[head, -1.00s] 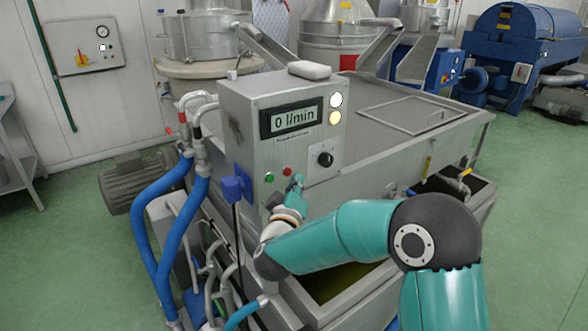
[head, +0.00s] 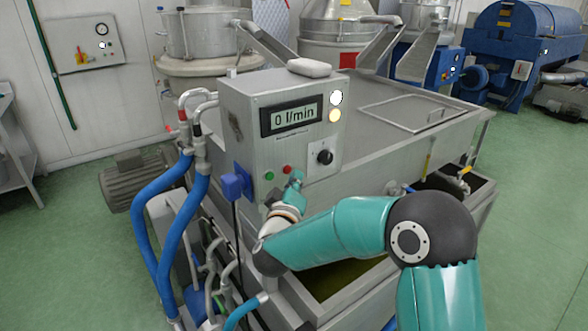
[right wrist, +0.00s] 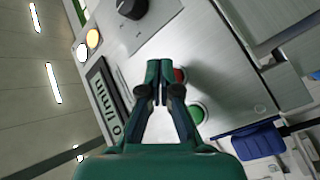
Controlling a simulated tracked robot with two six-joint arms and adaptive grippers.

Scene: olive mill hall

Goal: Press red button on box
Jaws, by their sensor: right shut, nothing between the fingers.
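The grey metal box (head: 252,140) has a display reading "0 l/min". On its front face are a red button (head: 287,169) and, to its left, a green button (head: 269,175). My right gripper (head: 296,177) is shut and empty, just right of and below the red button. In the right wrist view the shut fingertips (right wrist: 160,70) partly cover the red button (right wrist: 180,75), and the green button (right wrist: 196,113) shows beside the fingers. Whether the fingertips touch the face or the button, I cannot tell. My left gripper is not in view.
A black knob (head: 325,157) sits right of the buttons. A blue plug (head: 232,187) with a black cable sticks out at the box's left side. Blue hoses (head: 160,215) run down at the left. An open trough (head: 345,280) lies below the box.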

